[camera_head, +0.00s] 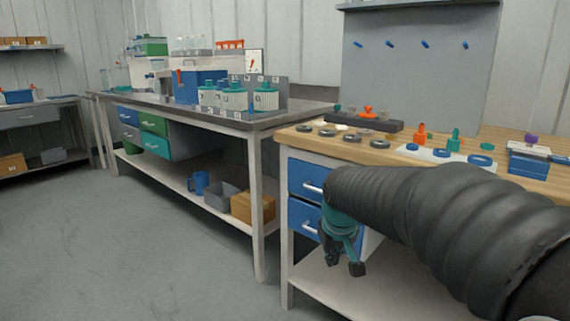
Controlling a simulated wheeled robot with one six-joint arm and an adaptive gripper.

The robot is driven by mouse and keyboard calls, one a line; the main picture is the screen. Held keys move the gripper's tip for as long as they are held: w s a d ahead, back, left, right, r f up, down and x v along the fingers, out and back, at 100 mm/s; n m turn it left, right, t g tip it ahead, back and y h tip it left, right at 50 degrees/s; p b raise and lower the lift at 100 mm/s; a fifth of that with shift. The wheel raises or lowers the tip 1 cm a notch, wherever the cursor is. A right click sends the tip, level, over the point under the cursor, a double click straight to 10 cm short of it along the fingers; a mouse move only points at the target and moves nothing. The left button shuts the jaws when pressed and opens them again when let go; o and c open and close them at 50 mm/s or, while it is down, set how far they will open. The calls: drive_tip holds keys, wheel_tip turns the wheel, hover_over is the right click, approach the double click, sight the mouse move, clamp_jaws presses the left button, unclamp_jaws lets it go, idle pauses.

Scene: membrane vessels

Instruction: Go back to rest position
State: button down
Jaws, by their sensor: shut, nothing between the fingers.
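My gripper (345,265) hangs at the end of my black sleeved arm, pointing down in front of the blue drawers of the wooden workbench (470,135). Its dark fingertips are shut with nothing between them. It is teal and black and sits below the bench top, close to the drawer handles in the picture. I cannot tell if it touches the drawer fronts. The arm hides much of the bench's front and lower shelf.
The bench top holds black rings (342,139), blue rings (480,161) and orange and teal fittings. A grey-topped table (230,121) at left carries lidded jars (265,97) and a blue box (200,86). Open grey floor (120,240) lies at the left.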

drive_tip(key=s+d+m, duration=0.1)
drive_tip(key=s+d, duration=0.1)
drive_tip(key=s, duration=1)
drive_tip(key=s+d+m+t, duration=0.1)
drive_tip(key=s+d+m, duration=0.1)
drive_tip(key=s, duration=1.1)
drive_tip(key=shift+d+f, duration=0.2)
drive_tip(key=shift+d, duration=0.25)
